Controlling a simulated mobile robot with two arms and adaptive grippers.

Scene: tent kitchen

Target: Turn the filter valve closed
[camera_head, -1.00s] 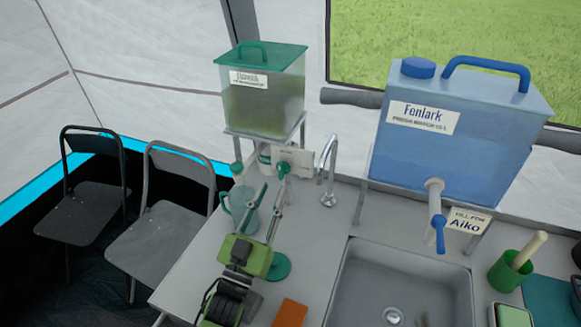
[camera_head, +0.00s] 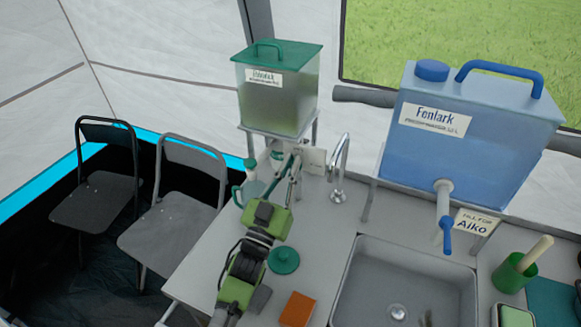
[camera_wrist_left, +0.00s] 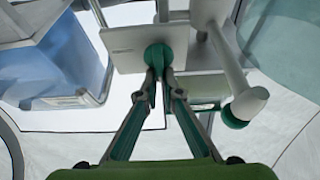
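The filter valve is a small green knob on a white plate (camera_head: 316,161) under the green-lidded filter tank (camera_head: 275,105). In the head view my gripper mostly hides the knob. In the left wrist view the green valve (camera_wrist_left: 158,57) is centred at my fingertips, in front of the plate (camera_wrist_left: 122,50). My left gripper (camera_wrist_left: 159,76) has its fingers drawn close together, with tips that appear to close on the valve; exact contact is hard to see. My left gripper (camera_head: 294,158) reaches up from below in the head view. My right gripper is not in view.
A clear jug (camera_head: 252,190) stands left of my gripper. A metal tap (camera_head: 339,170) stands to the right, beside the sink (camera_head: 385,285) and blue tank (camera_head: 450,135). A green disc (camera_head: 284,260) and an orange block (camera_head: 297,308) lie on the counter.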

